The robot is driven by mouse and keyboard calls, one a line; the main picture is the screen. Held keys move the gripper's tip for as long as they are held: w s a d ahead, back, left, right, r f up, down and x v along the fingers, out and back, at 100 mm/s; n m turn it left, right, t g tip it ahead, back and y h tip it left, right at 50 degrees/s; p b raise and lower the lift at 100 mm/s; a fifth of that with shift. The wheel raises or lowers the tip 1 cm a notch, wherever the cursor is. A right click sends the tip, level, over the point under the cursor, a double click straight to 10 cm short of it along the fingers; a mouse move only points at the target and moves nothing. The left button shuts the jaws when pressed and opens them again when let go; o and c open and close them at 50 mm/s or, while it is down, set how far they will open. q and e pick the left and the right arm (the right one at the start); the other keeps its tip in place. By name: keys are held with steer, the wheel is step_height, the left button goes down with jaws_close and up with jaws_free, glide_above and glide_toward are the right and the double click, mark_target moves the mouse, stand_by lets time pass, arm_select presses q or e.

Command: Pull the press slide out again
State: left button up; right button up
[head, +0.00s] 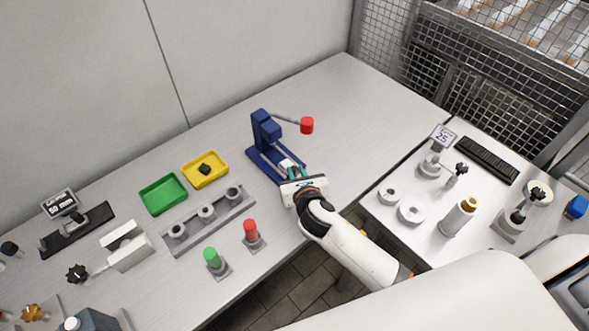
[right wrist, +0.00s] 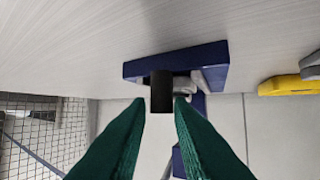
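The blue press (head: 265,135) stands on the light workbench with its base reaching toward the right gripper. Its pale slide (head: 286,164) shows at the base's near end, partly hidden by my gripper. In the right wrist view the blue base (right wrist: 215,75) appears upside down, with a black handle (right wrist: 161,92) in front of it. My right gripper (right wrist: 161,100) has its green fingertips on either side of this handle, with narrow gaps showing; it looks open. In the head view the right gripper (head: 295,172) is at the press's front. My left gripper is not in view.
A lever with a red knob (head: 307,125) sticks out right of the press. The bench behind the press is clear.

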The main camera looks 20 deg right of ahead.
steer(key=o, duration=0.3)
steer(key=shift+s+d, duration=0.1)
steer(key=shift+s, duration=0.05)
steer(key=b+v, duration=0.1)
steer(key=v, duration=1.1)
